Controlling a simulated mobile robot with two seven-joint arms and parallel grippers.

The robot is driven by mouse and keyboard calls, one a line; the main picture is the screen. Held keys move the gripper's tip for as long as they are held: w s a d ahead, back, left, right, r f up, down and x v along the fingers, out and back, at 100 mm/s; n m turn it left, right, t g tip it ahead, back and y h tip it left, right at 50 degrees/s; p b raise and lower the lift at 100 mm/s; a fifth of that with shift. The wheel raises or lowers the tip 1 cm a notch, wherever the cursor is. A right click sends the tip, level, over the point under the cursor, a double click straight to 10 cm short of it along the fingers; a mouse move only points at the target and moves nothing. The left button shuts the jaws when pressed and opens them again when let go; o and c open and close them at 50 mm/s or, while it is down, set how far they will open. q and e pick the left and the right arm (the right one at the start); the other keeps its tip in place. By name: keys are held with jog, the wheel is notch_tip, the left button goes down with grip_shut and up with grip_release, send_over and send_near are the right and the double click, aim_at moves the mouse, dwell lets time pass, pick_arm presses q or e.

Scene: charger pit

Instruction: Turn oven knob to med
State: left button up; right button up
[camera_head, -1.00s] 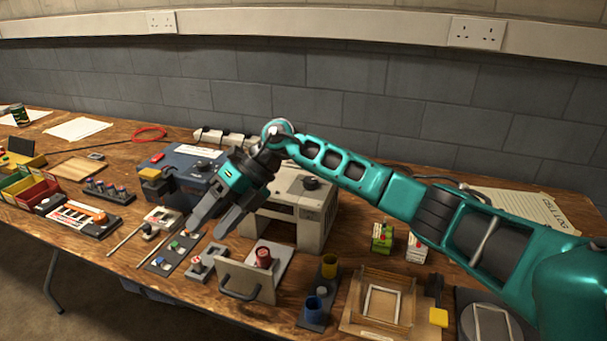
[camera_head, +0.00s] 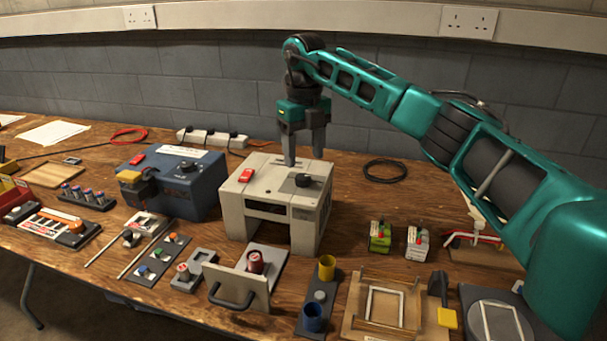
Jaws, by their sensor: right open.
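The oven (camera_head: 243,205) is a cream box in the middle of the bench. My left gripper is not in view.
In front of the oven, a panel with a handle (camera_head: 233,296) stands before a tray holding a red can (camera_head: 255,262). A blue box (camera_head: 190,190) stands left of the oven. A black cable coil (camera_head: 384,171) lies to the right, with bare bench around it.

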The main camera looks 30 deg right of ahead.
aim_at(304, 177)
notch_tip(304, 177, down, 5)
jog(key=shift+f, duration=0.15)
jog(key=c, duration=1)
jog(key=shift+c, duration=0.2)
